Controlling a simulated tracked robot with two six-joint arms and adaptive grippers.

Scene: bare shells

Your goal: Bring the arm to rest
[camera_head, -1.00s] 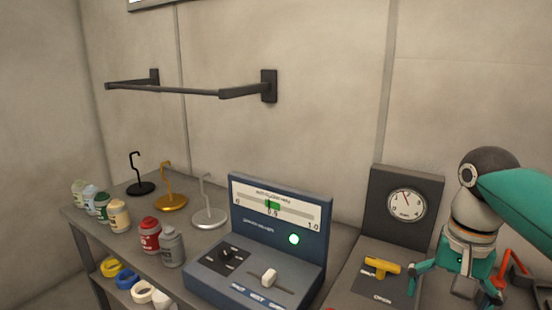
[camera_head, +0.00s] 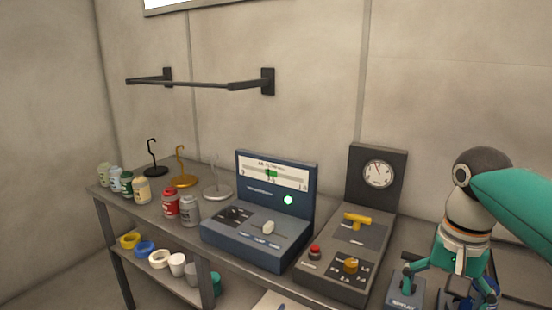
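My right gripper (camera_head: 448,286) hangs at the lower right, on a teal arm that comes in from the right edge. Its two teal fingers point down and are spread apart, with nothing seen held between them. A grey block marked SPRAY (camera_head: 404,290) is below its left finger. A dark blue object (camera_head: 456,298) shows between and behind the fingers, partly cut off by the frame; I cannot tell if the fingers touch either. My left gripper is not in view.
A blue console (camera_head: 258,238) and a grey panel with a gauge (camera_head: 344,258) stand on the shelf bench left of the gripper. Bottles (camera_head: 170,204) and hook stands (camera_head: 184,181) line the left end. A dark rail (camera_head: 200,85) is on the wall.

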